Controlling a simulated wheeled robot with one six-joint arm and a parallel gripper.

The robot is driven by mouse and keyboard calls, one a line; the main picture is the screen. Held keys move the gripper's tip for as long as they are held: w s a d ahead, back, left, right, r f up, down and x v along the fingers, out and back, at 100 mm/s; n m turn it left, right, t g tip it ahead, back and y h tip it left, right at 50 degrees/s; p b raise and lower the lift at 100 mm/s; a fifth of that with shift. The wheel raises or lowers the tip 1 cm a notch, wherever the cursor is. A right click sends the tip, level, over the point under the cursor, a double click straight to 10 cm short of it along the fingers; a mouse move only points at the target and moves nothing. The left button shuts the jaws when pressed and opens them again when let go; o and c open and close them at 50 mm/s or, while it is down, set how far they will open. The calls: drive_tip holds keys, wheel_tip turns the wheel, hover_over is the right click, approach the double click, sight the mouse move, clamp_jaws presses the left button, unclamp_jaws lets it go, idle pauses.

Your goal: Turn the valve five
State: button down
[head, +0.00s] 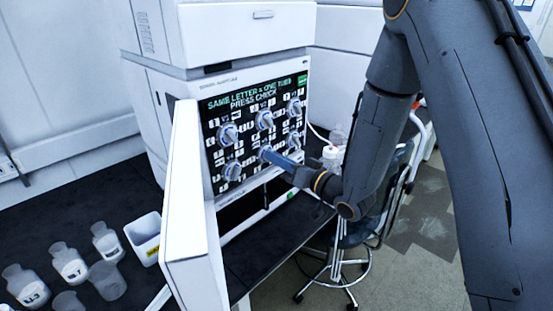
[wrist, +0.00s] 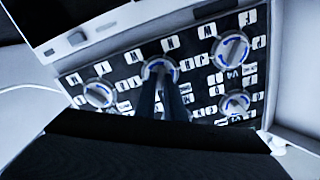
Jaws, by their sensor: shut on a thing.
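The valve panel (head: 248,137) is a black face with several round knobs in two rows. Valve five (head: 264,154) is the middle knob of the lower row, mostly covered by my gripper. My gripper (head: 270,156) reaches in from the right with its fingers at this knob. In the wrist view, which looks upside down, the two dark fingers (wrist: 163,82) are closed on valve five's pale knob (wrist: 159,66), whose blue-marked rim shows beyond the tips. The exact pointer direction is hidden by the fingers. White letter tiles surround each knob.
Neighbouring knobs sit close: one at lower left (head: 231,171) and one at right (head: 293,139). A white open door (head: 185,200) stands out left of the panel. Bottles (head: 70,264) and a white bin (head: 143,236) stand on the black bench.

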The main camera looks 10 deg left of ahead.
drive_tip(key=shift+m, duration=0.4)
drive_tip(key=c, duration=1.8)
unclamp_jaws()
drive_tip(key=shift+c, duration=0.2)
drive_tip(key=b+v, duration=0.2)
drive_tip(key=v, duration=0.6)
drive_tip(key=shift+b, duration=0.3)
